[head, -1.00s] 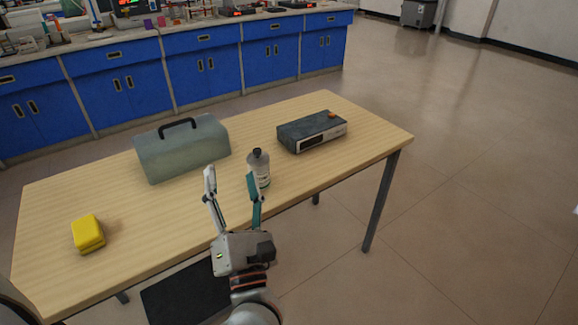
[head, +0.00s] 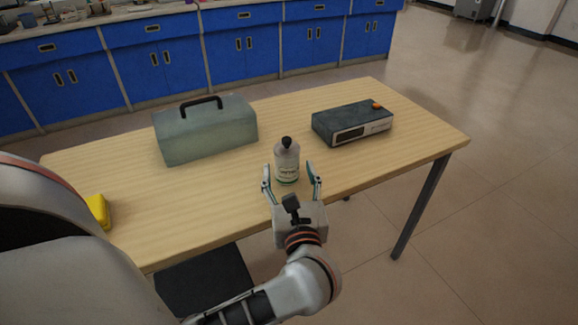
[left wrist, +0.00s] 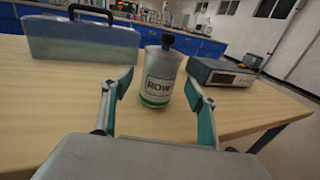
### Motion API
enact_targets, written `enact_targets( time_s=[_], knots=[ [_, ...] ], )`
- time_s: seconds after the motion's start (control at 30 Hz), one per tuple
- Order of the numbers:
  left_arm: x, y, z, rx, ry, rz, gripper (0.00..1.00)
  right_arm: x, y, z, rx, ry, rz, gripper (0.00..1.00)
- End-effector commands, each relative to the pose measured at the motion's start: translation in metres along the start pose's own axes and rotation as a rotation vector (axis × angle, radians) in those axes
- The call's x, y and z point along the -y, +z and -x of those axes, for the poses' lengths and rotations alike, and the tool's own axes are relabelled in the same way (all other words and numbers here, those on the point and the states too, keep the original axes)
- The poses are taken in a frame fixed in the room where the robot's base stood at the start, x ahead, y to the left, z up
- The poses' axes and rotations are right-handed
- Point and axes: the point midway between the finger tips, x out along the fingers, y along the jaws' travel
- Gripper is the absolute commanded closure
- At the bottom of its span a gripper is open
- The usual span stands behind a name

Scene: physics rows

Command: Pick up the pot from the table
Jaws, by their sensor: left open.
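The thing nearest my gripper is a pale grey bottle-like pot (head: 287,163) with a black knob top and a green band near its base. It stands upright on the wooden table (head: 240,209). In the left wrist view the pot (left wrist: 159,80) shows lettering on its label. My left gripper (head: 291,180) is open, with one finger on each side in front of the pot. In the left wrist view its fingers (left wrist: 157,92) are spread wide, with the pot just beyond and between them, not gripped. My right gripper is not in view.
A grey-green toolbox (head: 208,132) with a black handle stands behind left of the pot. A dark box-shaped device (head: 352,122) lies behind right. A yellow object (head: 99,211) is at the left, partly hidden by my arm. Blue cabinets (head: 160,68) line the back.

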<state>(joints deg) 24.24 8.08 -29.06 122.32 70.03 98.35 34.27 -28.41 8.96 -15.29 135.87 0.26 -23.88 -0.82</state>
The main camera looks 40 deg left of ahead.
Motion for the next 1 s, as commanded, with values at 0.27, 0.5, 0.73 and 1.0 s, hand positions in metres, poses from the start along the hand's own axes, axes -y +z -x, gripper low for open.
enact_targets(
  time_s=[0.27, 0.5, 0.73, 1.0],
  knots=[
    [-0.001, -0.003, -0.037, 0.001, 0.001, -0.004, 0.42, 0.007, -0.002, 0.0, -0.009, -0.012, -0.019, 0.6],
    [-0.001, -0.002, -0.041, 0.001, 0.0, -0.002, 0.42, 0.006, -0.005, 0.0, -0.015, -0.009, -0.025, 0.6],
    [-0.001, -0.002, -0.041, 0.001, 0.0, -0.002, 0.86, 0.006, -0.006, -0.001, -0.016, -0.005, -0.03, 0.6],
    [-0.001, 0.0, -0.041, 0.003, 0.001, -0.002, 0.92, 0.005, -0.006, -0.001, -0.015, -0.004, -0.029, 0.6]
  ],
)
